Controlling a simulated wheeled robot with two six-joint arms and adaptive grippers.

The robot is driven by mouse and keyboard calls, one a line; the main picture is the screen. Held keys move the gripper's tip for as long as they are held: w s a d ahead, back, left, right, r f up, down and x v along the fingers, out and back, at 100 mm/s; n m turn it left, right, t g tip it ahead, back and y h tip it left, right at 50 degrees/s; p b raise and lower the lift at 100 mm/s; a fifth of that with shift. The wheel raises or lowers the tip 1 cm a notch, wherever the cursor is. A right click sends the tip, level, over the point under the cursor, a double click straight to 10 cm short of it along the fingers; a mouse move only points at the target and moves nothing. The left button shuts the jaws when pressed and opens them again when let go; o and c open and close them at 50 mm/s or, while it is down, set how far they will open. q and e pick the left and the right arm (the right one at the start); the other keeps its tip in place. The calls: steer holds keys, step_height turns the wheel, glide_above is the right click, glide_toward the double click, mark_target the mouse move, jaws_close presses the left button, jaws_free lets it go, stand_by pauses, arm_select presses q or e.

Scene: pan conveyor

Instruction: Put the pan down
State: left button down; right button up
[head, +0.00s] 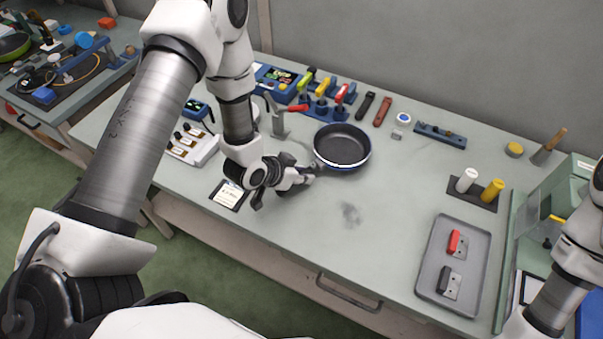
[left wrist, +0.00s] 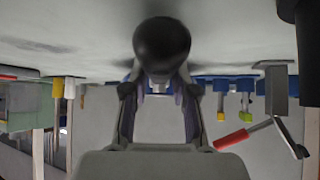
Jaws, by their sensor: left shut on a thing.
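The dark frying pan (head: 342,145) with a blue outer rim is near the middle of the table in the head view, open side up and looking level. My left gripper (head: 308,173) is shut on its handle, on the near left side of the pan. I cannot tell whether the pan's base touches the table. My right arm shows at the right edge, but its gripper is out of view.
The grey-green table (head: 390,215) is clear in front of the pan, apart from a dark smudge. Behind are a blue rack (head: 325,104) with coloured handles and loose grips. A grey tray (head: 432,275) lies at right, a labelled card (head: 229,195) at left.

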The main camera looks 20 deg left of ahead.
arm_select(q)
steer(key=shift+w+f, duration=0.15)
steer(key=shift+f, duration=0.55)
steer(key=c, duration=0.9)
jaws_free()
